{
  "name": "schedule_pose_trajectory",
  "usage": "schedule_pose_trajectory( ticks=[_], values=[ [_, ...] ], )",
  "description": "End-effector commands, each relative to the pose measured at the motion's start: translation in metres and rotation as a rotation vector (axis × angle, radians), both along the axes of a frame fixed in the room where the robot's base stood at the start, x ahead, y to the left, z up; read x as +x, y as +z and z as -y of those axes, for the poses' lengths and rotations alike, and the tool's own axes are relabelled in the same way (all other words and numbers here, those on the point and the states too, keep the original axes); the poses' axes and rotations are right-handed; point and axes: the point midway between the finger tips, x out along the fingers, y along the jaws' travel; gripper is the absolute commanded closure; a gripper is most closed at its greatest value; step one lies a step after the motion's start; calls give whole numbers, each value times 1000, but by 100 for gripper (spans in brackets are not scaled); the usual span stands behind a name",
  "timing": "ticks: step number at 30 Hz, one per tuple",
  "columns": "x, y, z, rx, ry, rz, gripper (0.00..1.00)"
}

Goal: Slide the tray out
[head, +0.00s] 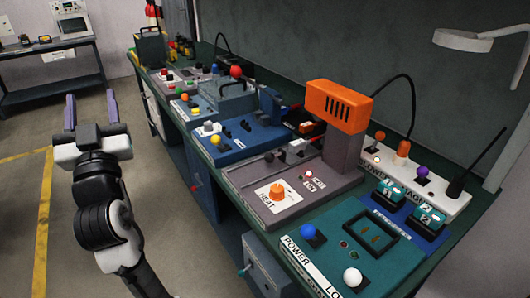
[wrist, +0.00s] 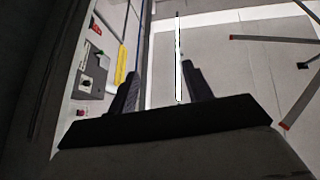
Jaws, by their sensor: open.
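My gripper (head: 91,112) is raised over the floor at the left of the head view, apart from the bench, with its two fingers spread and pointing up in the picture. In the wrist view its fingers (wrist: 160,82) are also apart, with nothing held between them. I cannot tell for sure which thing is the tray. A black-rimmed rectangular recess (head: 371,234) shows on the teal unit (head: 330,255) at the near end of the bench. A grey unit with an orange head (head: 338,106) and an orange knob (head: 277,191) stands beside it.
The long green bench (head: 222,172) runs diagonally and carries several units with knobs and switches. A blue unit (head: 238,138) stands near its middle. A lamp (head: 463,40) reaches in at upper right. The floor (head: 140,190) between my arm and the bench is clear.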

Motion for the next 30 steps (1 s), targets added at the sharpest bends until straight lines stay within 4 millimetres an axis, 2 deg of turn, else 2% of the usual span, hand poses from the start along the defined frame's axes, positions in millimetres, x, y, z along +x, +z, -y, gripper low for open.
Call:
schedule_pose_trajectory(
  ticks=[1, 3, 6, 9, 12, 15, 20, 23, 30],
  values=[
    [37, -17, 16, -7, -100, -132, 50],
    [81, -52, 48, 8, -255, -321, 50],
    [120, -105, 102, 61, -481, -571, 50],
    [133, -151, 151, 136, -689, -767, 50],
    [131, -183, 186, 206, -849, -897, 50],
    [126, -202, 205, 254, -948, -969, 50],
    [126, -213, 218, 278, -997, -1001, 50],
    [136, -217, 226, 278, -999, -1001, 50],
    [172, -234, 255, 276, -998, -1001, 50]
  ],
)
